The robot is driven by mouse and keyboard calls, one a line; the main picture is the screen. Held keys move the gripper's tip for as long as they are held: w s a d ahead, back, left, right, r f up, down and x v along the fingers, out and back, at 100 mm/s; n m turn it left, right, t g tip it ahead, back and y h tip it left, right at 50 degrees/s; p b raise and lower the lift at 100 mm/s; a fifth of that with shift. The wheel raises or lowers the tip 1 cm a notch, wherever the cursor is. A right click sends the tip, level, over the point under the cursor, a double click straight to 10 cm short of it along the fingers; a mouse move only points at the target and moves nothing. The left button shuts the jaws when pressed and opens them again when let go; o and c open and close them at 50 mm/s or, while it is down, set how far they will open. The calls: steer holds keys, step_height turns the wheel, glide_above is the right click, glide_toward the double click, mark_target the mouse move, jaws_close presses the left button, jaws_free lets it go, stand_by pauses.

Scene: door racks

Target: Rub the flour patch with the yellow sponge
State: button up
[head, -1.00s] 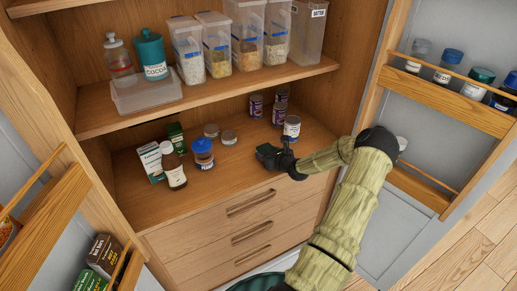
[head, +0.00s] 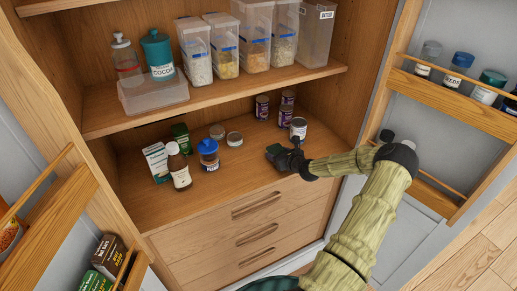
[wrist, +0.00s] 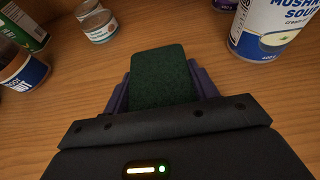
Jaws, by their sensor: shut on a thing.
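My gripper (head: 279,154) is low over the right part of the cupboard's lower shelf, in front of a white can. It is shut on a sponge (wrist: 163,77), which shows a dark green face between the two jaws in the wrist view. No yellow shows on it from here. The sponge also shows as a dark block in the head view (head: 274,149). I cannot tell whether its underside touches the shelf. I cannot make out a flour patch in either view; it may be hidden under the sponge and gripper.
A soup can (wrist: 268,30) stands close to the right of my gripper. A brown bottle (head: 179,168), a blue-lidded jar (head: 208,155) and low tins (head: 234,139) stand to the left. Purple cans (head: 262,107) stand behind. The shelf's front middle (head: 225,183) is clear.

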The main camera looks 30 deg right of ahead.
mark_target(255, 166)
steer(key=shift+w+a+p, duration=0.15)
steer(key=shift+a+p, duration=0.55)
steer(key=shift+a, duration=1.9)
steer(key=shift+w+a+p, duration=0.15)
steer(key=shift+a+p, duration=0.5)
steer(key=shift+a, duration=1.9)
steer(key=r+p, duration=0.1)
steer(key=r, duration=0.2)
steer(key=shift+w+a+r+p, duration=0.1)
steer(key=shift+w+a+p, duration=0.1)
steer(key=shift+p, duration=0.2)
steer(key=shift+s+d+r+p, duration=0.2)
steer(key=shift+d+r+p, duration=0.2)
steer(key=shift+r, duration=0.2)
steer(key=shift+s+d+r+p, duration=0.15)
steer(key=shift+d+r+p, duration=0.15)
steer(key=shift+r, duration=0.25)
steer(key=shift+w+a+r+p, duration=0.1)
steer(key=shift+a+r+p, duration=0.25)
steer(key=shift+r, duration=0.15)
steer(key=shift+w+a+r+p, duration=0.1)
steer(key=shift+a+r+p, duration=0.2)
steer(key=shift+r, duration=0.2)
steer(key=shift+s+d+r, duration=0.1)
steer(key=shift+d+r, duration=0.1)
steer(key=shift+r, duration=0.05)
